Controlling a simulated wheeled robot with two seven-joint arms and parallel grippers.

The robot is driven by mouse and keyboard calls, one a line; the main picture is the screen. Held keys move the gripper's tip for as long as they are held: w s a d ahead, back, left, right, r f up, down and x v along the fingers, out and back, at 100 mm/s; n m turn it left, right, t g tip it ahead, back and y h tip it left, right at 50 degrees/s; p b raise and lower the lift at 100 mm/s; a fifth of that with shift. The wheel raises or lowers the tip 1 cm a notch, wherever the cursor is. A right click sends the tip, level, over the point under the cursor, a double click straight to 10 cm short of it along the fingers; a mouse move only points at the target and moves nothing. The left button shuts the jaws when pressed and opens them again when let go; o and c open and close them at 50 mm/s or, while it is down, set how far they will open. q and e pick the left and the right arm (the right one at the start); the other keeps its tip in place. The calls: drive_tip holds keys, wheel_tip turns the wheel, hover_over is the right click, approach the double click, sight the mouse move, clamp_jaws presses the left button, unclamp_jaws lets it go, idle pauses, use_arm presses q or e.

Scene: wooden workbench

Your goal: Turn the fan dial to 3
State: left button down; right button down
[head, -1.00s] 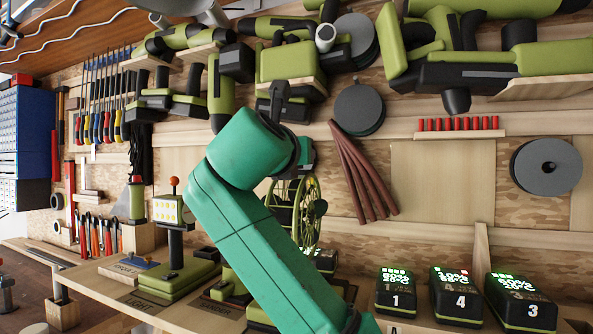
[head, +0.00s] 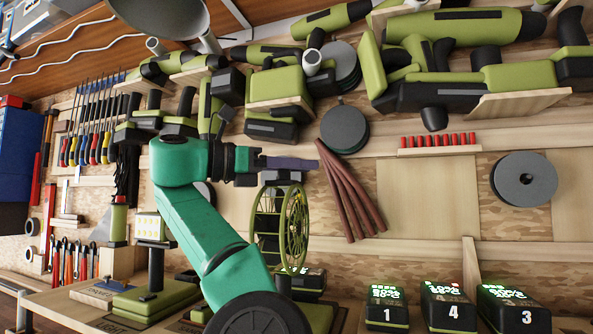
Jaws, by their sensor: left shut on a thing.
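The fan (head: 281,228) stands upright on the bench, with a round yellow-green cage and a dark part at its top. My left gripper (head: 300,163) is at the top of the fan, pointing right, at the end of my teal arm. It is shut on a small part there, which looks to be the fan dial. The jaws hide the dial, and I cannot read its numbers or setting. My right gripper is not in view.
A work light (head: 150,228) stands left of the fan. Charging batteries marked 1 (head: 387,308), 4 (head: 449,303) and 3 (head: 513,308) stand at the right. Brown strips (head: 348,195) hang right of the fan, below green power tools.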

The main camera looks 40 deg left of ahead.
use_arm(q)
drive_tip(key=shift+s+d+f+m+g+h+b, duration=0.15)
drive_tip(key=shift+m+g+h+b, duration=0.25)
drive_tip(key=shift+m+h, duration=0.2)
drive_tip(key=shift+s+d+m+g+h, duration=0.15)
drive_tip(key=shift+m+g+h, duration=0.75)
drive_tip(key=shift+h, duration=0.2)
drive_tip(key=shift+s+d+r+m+g+h, duration=0.1)
drive_tip(key=shift+r+m+g+h, duration=0.05)
drive_tip(key=shift+m+g+h, duration=0.35)
drive_tip(key=shift+s+r+m+g+h, duration=0.1)
drive_tip(key=shift+m+g+h, duration=0.2)
drive_tip(key=shift+g+h, duration=0.25)
drive_tip(key=m+g+h+p, duration=0.1)
drive_tip(key=g+p, duration=0.1)
drive_tip(key=m+g+h+p, duration=0.1)
drive_tip(key=m+g+p, duration=0.1)
drive_tip(key=m+g+h+p, duration=0.1)
drive_tip(key=g+p, duration=0.1)
drive_tip(key=shift+s+d+f+m, duration=0.2)
drive_tip(key=shift+s+d+m, duration=0.1)
drive_tip(key=shift+s+d, duration=0.1)
drive_tip(key=c, duration=0.7)
unclamp_jaws()
